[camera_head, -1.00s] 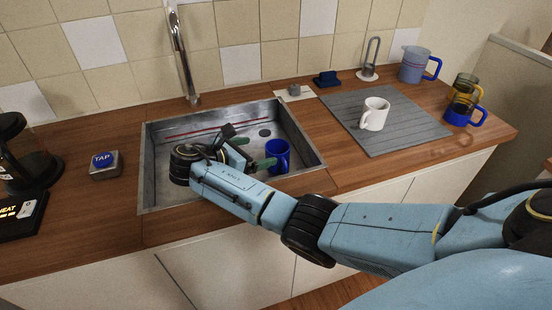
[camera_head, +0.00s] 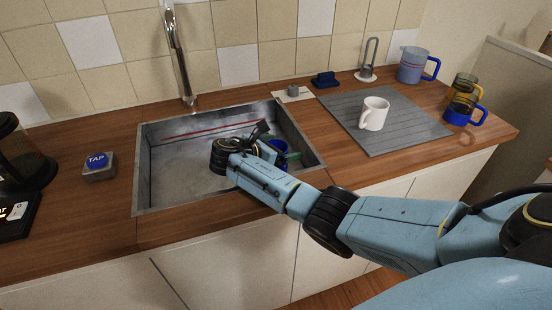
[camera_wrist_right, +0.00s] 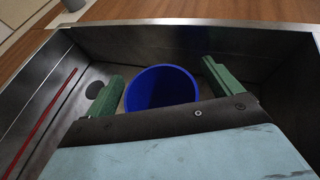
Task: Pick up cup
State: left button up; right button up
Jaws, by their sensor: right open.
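A blue cup (camera_head: 279,155) stands in the metal sink (camera_head: 190,177), mostly hidden behind my right gripper (camera_head: 287,157) in the head view. The right wrist view shows the cup (camera_wrist_right: 160,88) from above, its round open mouth facing the camera. My right gripper (camera_wrist_right: 162,84) is open there, with one green finger on the left of the cup and one on the right. The cup lies between the fingers, with a small visible gap on each side. The cup's lower part is hidden by the gripper body. My left gripper is not in view.
A white mug (camera_head: 374,114) stands on a grey mat (camera_head: 400,134) right of the sink. A pitcher (camera_head: 413,65) and more cups stand farther right. A tap (camera_head: 178,55) rises behind the sink.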

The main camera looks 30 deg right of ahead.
jog(key=c, duration=1.2)
